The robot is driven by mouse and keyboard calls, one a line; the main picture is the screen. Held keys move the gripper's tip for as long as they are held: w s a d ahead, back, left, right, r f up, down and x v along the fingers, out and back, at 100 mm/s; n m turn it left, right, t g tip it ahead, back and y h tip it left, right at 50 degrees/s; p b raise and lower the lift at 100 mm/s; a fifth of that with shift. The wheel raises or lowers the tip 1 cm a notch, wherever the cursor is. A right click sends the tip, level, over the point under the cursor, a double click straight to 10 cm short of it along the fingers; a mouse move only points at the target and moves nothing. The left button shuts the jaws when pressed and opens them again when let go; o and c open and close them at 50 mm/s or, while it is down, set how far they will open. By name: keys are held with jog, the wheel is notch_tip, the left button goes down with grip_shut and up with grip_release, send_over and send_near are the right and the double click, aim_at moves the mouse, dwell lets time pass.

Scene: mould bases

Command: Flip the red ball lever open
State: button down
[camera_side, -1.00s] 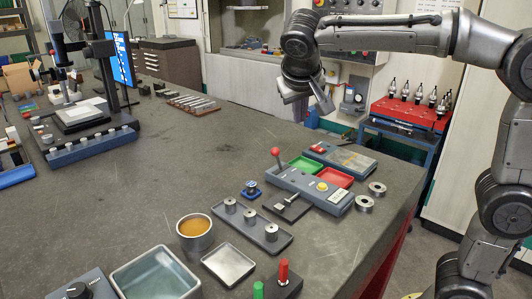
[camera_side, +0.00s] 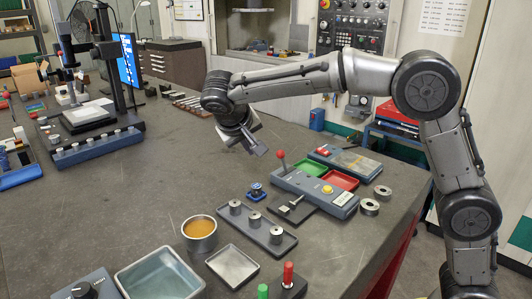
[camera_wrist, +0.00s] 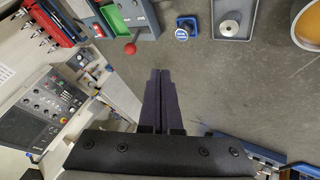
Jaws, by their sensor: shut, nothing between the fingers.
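In the wrist view the red ball (camera_wrist: 130,48) shows at upper left, ahead of and to the left of my fingers. My gripper (camera_side: 262,150) is over the table, just left of and near the red ball in the side view, apart from it as the wrist view shows. In the wrist view my gripper (camera_wrist: 160,72) has its two dark fingers together, with nothing between them.
Green (camera_side: 309,168) and red (camera_side: 341,179) trays sit behind the box. A blue knob (camera_side: 256,190), a tray of metal cylinders (camera_side: 276,240) and a cup of amber liquid (camera_side: 199,228) stand nearer the camera.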

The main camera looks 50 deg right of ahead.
jog(key=x, duration=1)
jog(key=shift+f, duration=0.15)
jog(key=shift+s+d+r, duration=0.15)
jog(key=shift+d+r, duration=0.05)
jog(key=shift+d, duration=0.4)
jog(key=shift+s+d+r, duration=0.15)
jog(key=shift+d+r, duration=0.05)
jog(key=shift+d, duration=0.45)
jog(key=shift+s+d+r, duration=0.1)
jog(key=shift+d+r, duration=0.1)
jog(key=shift+d, duration=0.4)
jog(key=d+y, duration=0.1)
jog(key=d+r+y, duration=0.1)
jog(key=d+y, duration=0.1)
jog(key=d+r+y, duration=0.1)
jog(key=shift+d+r+m+y, duration=0.1)
jog(key=shift+d+m+y, duration=0.2)
jog(key=shift+m, duration=0.1)
jog(key=shift+d+r+y, duration=0.1)
jog(key=shift+d+y, duration=1.4)
jog(key=shift+d, duration=0.65)
jog(key=shift+d, duration=0.15)
